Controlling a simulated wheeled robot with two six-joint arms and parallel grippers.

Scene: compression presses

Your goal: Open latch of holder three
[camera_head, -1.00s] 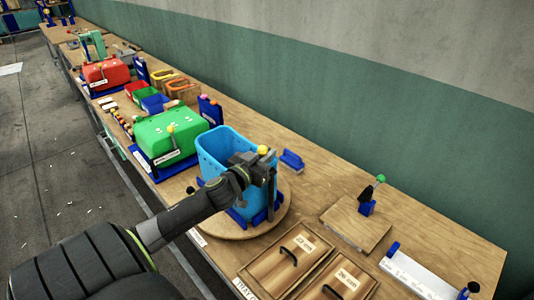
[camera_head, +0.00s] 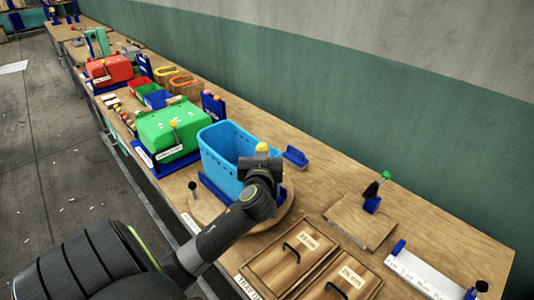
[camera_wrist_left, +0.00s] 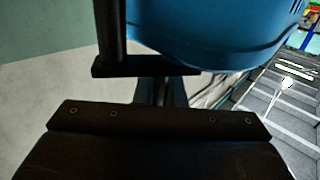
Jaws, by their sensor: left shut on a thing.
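A light blue bin (camera_head: 220,160) stands upright in a blue holder (camera_head: 214,190) on a round wooden turntable (camera_head: 281,216). A yellow knob (camera_head: 262,147) shows at the bin's right front corner. My left gripper (camera_head: 258,166) is just below this knob, shut on what looks like its latch lever. My wrist hides the lever and that corner of the holder. In the left wrist view, the bin (camera_wrist_left: 215,30) fills the top, with a dark upright bar (camera_wrist_left: 110,30) and a flat dark piece close to the gripper. My right gripper is not in view.
A green box (camera_head: 168,130) and a red box (camera_head: 108,70) stand farther left along the bench. Two lidded wooden trays (camera_head: 282,262) lie at the front right.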

